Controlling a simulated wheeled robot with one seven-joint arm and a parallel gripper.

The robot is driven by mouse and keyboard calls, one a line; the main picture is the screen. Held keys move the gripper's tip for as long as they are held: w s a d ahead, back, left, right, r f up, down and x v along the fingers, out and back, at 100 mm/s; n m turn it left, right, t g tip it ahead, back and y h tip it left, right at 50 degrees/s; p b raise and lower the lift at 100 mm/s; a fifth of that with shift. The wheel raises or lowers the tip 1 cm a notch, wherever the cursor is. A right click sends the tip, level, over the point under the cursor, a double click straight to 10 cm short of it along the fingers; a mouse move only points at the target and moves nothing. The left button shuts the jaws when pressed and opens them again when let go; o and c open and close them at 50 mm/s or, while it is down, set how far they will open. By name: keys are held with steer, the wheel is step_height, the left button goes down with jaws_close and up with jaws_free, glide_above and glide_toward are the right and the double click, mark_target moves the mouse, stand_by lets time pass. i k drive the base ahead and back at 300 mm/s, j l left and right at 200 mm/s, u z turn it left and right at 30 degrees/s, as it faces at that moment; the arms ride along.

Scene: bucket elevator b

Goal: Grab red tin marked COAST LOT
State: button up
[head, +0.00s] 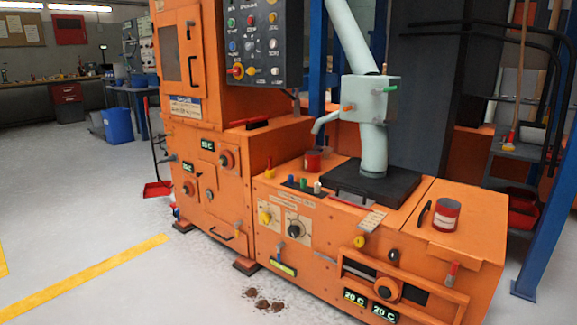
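Two red tins stand on the orange machine (480,222). One red tin (447,209) stands upright on the flat top at the machine's right end, with a pale label on its front. The other red tin (313,161) is further back, left of the pale green pipe, and looks smaller. The lettering on both is too small to read, so I cannot tell which is marked COAST LOT. My gripper is not in view.
A pale green pipe (373,150) rises from a black plate (345,182) between the tins. A black control panel (262,42) overhangs the machine. A blue post (545,215) stands at right. Brown spill (262,303) lies on the floor. Floor at left is open.

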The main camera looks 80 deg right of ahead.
mark_target(313, 157)
steer(key=i+z, duration=0.45)
steer(key=i+j+z, duration=0.2)
steer(key=i+z, duration=0.2)
steer(key=i+l+z, duration=0.2)
steer(key=z, duration=0.25)
steer(key=i+l+z, duration=0.1)
steer(key=i+z, duration=0.45)
steer(key=z, duration=0.3)
steer(key=i+z, duration=0.25)
steer(key=z, duration=0.15)
steer(key=i+j+z, duration=0.2)
steer(key=z, duration=0.25)
steer(key=i+j+z, duration=0.25)
steer(key=z, duration=0.15)
steer(key=i+z, duration=0.3)
steer(key=z, duration=0.15)
steer(key=i+z, duration=0.3)
steer(key=z, duration=0.15)
steer(key=i+j+z, duration=0.2)
steer(key=z, duration=0.2)
steer(key=i+j+z, duration=0.3)
steer(key=z, duration=0.15)
